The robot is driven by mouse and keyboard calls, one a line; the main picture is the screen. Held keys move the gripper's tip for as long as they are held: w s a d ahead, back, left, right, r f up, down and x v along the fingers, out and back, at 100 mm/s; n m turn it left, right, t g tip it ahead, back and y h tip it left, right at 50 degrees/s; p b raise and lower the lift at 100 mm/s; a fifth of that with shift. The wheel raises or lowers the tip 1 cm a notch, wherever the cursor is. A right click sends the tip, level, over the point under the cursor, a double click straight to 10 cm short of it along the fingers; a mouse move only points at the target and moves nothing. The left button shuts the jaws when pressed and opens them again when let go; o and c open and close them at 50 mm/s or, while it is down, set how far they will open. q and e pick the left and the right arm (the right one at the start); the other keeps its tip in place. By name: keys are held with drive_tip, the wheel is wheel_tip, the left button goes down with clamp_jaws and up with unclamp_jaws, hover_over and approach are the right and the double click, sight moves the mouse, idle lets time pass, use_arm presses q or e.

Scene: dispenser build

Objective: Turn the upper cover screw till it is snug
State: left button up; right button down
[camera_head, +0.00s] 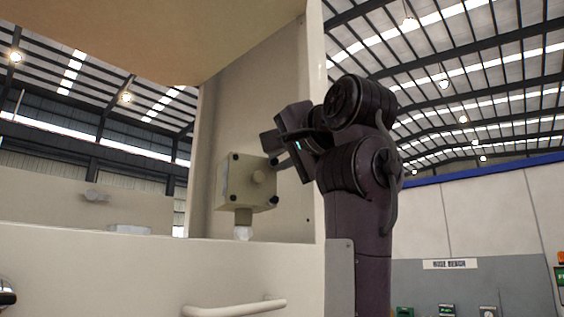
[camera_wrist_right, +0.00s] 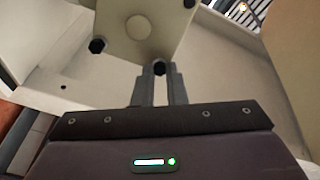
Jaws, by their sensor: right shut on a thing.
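A beige box (camera_head: 235,185) with a round knob (camera_head: 259,177) on its face is fixed to the inner wall panel. Dark screws sit at its cover corners, among them a lower one (camera_head: 274,199). My right gripper (camera_head: 278,163) reaches in from the right to the upper right corner of the cover. In the right wrist view, its two grey fingers (camera_wrist_right: 159,72) are shut on the dark upper cover screw (camera_wrist_right: 159,67), one on each side of it. The box face (camera_wrist_right: 118,28) and two other screws show beyond. How deep the screw sits cannot be seen. My left gripper is out of view.
A pale fitting (camera_head: 243,217) hangs under the box. The cream front panel (camera_head: 110,270) with a bar handle (camera_head: 233,307) stands below and in front. A tall wall panel (camera_head: 313,120) rises right behind the box, close to my arm. An overhanging panel (camera_head: 150,35) covers the top left.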

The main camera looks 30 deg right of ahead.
drive_tip(key=m, duration=0.1)
drive_tip(key=m+b, duration=0.1)
drive_tip(key=m, duration=0.1)
drive_tip(key=shift+f+m, duration=0.2)
drive_tip(key=shift+m, duration=0.1)
drive_tip(key=m+b, duration=0.1)
drive_tip(key=m, duration=0.5)
drive_tip(key=m+b, duration=0.1)
drive_tip(key=m, duration=0.5)
drive_tip(key=m+b, duration=0.1)
drive_tip(key=m, duration=0.5)
drive_tip(key=shift+a+m, duration=0.25)
drive_tip(key=shift+m, duration=1.75)
drive_tip(key=c, duration=1.5)
unclamp_jaws()
drive_tip(key=shift+d, duration=0.1)
drive_tip(key=shift+o, duration=0.2)
